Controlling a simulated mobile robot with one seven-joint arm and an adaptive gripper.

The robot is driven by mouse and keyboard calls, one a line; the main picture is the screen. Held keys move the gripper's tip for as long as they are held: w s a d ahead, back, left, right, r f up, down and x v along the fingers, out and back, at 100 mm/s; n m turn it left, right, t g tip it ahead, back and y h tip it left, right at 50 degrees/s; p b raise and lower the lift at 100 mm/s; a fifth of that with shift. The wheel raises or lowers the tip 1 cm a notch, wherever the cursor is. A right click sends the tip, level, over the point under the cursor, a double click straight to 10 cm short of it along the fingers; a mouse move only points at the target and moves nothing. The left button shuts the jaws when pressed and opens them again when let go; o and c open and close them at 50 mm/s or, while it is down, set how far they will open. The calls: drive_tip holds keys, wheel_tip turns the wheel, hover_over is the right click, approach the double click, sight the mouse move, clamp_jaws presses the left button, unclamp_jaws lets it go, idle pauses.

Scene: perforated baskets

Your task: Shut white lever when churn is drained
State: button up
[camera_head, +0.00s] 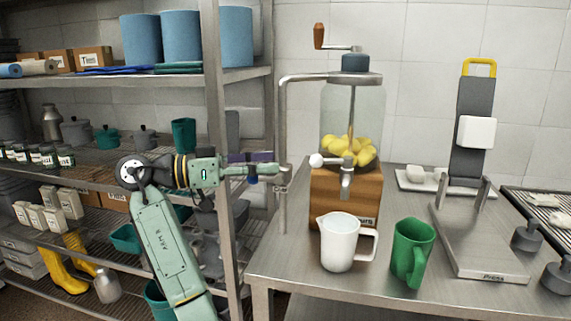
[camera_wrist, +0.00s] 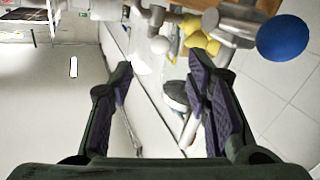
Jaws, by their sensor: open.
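The churn (camera_head: 352,105) is a clear jar with a metal lid and crank, on a wooden stand (camera_head: 345,190). Yellow lumps (camera_head: 350,151) lie at its bottom; I make out no liquid around them. The lever's white ball (camera_head: 316,160) points left from the metal spout (camera_head: 346,182). No stream shows under the spout. A white jug (camera_head: 338,245) stands below it; its contents are hidden. My gripper (camera_head: 280,170) is open and empty, left of the lever beside the bent metal pipe (camera_head: 283,120). The wrist view shows the white ball (camera_wrist: 160,45) beyond my fingers (camera_wrist: 160,75).
A green mug (camera_head: 411,252) stands right of the jug. A metal stand (camera_head: 480,235) and dark weights (camera_head: 527,236) are farther right. Loaded shelves (camera_head: 160,79) stand left.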

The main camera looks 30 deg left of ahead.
drive_tip(key=shift+s+a, duration=0.2)
drive_tip(key=shift+a, duration=0.1)
drive_tip(key=shift+c, duration=0.4)
